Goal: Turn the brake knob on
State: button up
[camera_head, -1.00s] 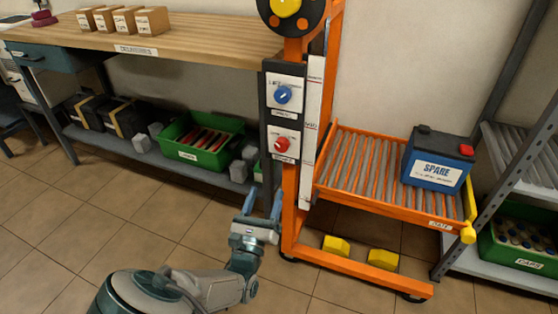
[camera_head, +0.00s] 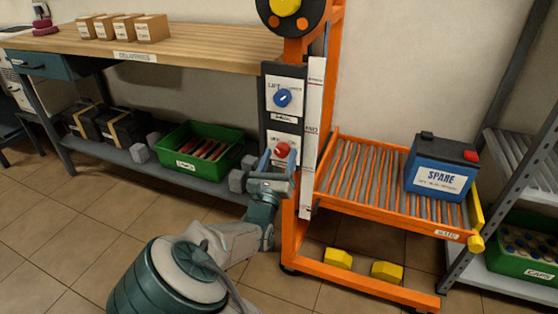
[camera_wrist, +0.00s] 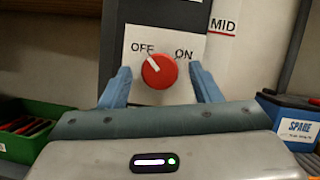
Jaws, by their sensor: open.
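The brake knob (camera_wrist: 159,71) is a round red knob on a white plate (camera_wrist: 135,42) marked OFF at left and ON at right. Its white pointer line points up and left, toward OFF. It also shows in the head view (camera_head: 282,150), low on the orange lift's dark post. My gripper (camera_wrist: 160,82) is open, with one blue finger on each side of the knob in the wrist view. I cannot tell whether the fingers touch it. In the head view my gripper (camera_head: 279,160) is right at the knob and hides the lower part of its plate.
A blue lift knob (camera_head: 283,98) sits above on the same post. The orange lift's roller tray (camera_head: 330,180) carries a blue SPARE battery (camera_head: 440,168) on the right. A green crate (camera_head: 167,150) stands on the bench's lower shelf to the left. A wooden bench (camera_head: 210,48) stands above that shelf.

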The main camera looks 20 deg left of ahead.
jog(key=c, duration=1)
